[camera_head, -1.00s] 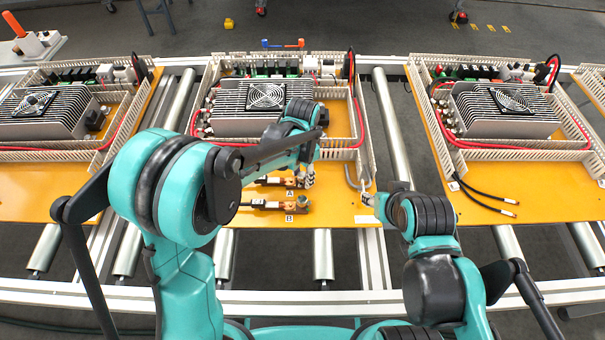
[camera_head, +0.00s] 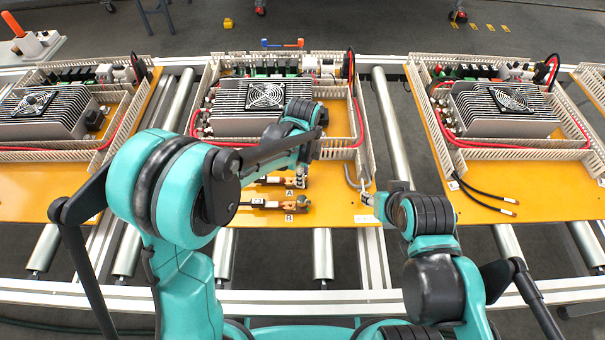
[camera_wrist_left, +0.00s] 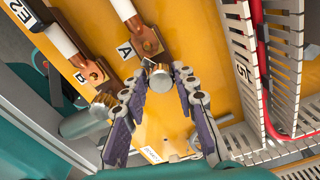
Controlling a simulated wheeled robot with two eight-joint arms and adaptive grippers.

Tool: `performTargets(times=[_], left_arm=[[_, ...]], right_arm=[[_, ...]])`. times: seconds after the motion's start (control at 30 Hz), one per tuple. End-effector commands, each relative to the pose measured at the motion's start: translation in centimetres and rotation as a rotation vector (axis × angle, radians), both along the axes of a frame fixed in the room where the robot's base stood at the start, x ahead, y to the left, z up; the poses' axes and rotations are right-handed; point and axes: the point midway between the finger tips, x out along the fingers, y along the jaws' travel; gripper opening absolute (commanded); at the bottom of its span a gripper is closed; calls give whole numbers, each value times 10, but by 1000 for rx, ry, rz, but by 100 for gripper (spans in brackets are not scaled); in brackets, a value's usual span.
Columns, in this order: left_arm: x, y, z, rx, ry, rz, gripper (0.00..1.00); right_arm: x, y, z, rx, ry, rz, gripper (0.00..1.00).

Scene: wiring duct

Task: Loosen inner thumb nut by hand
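Two copper lugs with thumb nuts lie on the orange panel, marked A and B. The nut by label A (camera_wrist_left: 160,78) is a round metal knob on its copper lug (camera_wrist_left: 144,38). My left gripper (camera_wrist_left: 162,80) is open, its two fingers on either side of this nut, with a small gap showing; contact cannot be told. In the head view my left gripper (camera_head: 301,180) is above lug A, partly hidden by its arm. The nut by label B (camera_wrist_left: 103,102) is on the second lug, also seen in the head view (camera_head: 303,204). My right gripper (camera_head: 368,199) is at the panel's right, its fingers unclear.
A grey bent rod (camera_head: 350,176) lies near my right gripper. Slotted white duct walls (camera_head: 366,140) and a red cable (camera_wrist_left: 264,75) border the panel. A finned heatsink with a fan (camera_head: 265,96) stands behind. Similar panels are at left and right.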

Motion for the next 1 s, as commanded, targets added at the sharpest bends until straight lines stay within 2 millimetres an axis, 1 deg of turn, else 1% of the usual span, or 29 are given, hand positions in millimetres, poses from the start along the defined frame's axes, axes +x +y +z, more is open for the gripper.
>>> performTargets(times=[0.03, 0.07, 0.27, 0.37, 0.7, 0.8, 0.9, 1.0], left_arm=[[1, 0, 0, 0, -3, 0, 3], [1, 0, 0, 0, -3, 1, 0], [1, 0, 0, 0, -3, 23, 0], [2, 0, -1, 0, -3, 136, 0], [3, 1, -1, 1, -3, 717, 0], [3, 1, -1, 1, -2, 855, 0], [3, 1, -2, 1, -2, 933, 0], [3, 1, -2, 1, -2, 955, 0]], right_arm=[[0, 0, 0, 0, 0, 0, 40], [0, 0, 0, 0, 0, 0, 40], [0, 0, 0, 0, 0, 0, 40], [0, 0, 0, 0, 0, 0, 40], [0, 0, -1, 0, 0, 0, 40], [0, 0, -1, 0, 0, 0, 40], [0, 0, -1, 0, 0, 0, 40], [0, 0, -1, 0, 0, 0, 40]])
